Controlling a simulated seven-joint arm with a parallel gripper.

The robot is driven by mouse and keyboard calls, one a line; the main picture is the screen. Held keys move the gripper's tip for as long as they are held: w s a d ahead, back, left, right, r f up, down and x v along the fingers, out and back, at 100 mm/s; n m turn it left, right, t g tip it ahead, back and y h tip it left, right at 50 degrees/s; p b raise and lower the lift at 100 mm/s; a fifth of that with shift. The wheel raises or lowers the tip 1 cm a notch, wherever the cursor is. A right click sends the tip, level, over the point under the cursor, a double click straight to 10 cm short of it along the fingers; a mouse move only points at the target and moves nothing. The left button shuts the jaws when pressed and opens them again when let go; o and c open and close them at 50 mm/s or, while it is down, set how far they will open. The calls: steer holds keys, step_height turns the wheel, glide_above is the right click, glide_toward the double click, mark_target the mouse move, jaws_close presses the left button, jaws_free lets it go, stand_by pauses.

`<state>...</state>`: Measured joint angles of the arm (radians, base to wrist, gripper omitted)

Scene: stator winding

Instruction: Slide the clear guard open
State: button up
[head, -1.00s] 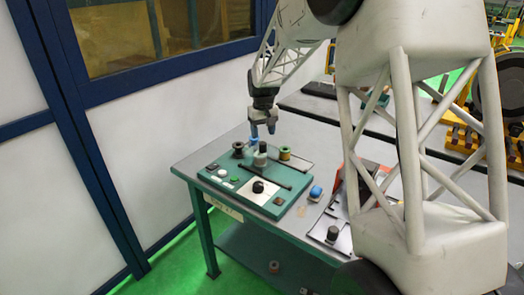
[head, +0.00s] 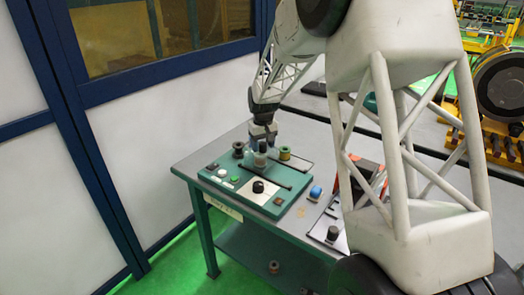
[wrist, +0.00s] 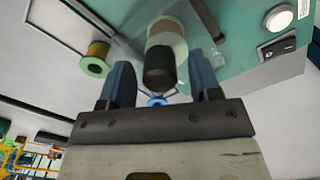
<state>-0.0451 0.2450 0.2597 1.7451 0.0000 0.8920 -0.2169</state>
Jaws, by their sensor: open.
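The clear guard (wrist: 118,40) shows in the wrist view as a faint see-through sheet around a pale and dark cylinder (wrist: 160,66); its outline is hard to make out in the head view. My gripper (head: 264,142) is directly over this spot on the teal base (head: 238,189). In the wrist view my gripper (wrist: 163,80) is open, with one blue finger on each side of the dark cylinder's end. A small light-blue ring-shaped part (wrist: 157,101) shows between the fingers, partly hidden. I cannot tell whether the fingers touch the guard.
The table's left front edge is close.

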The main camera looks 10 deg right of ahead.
steer(key=shift+c, duration=0.4)
steer(key=c, duration=0.6)
steer(key=shift+s+d, duration=0.1)
steer(key=shift+s, duration=0.05)
steer(key=shift+s+d, duration=3.6)
steer(key=o, duration=0.7)
steer(key=shift+r, duration=0.15)
steer(key=shift+r, duration=2.85)
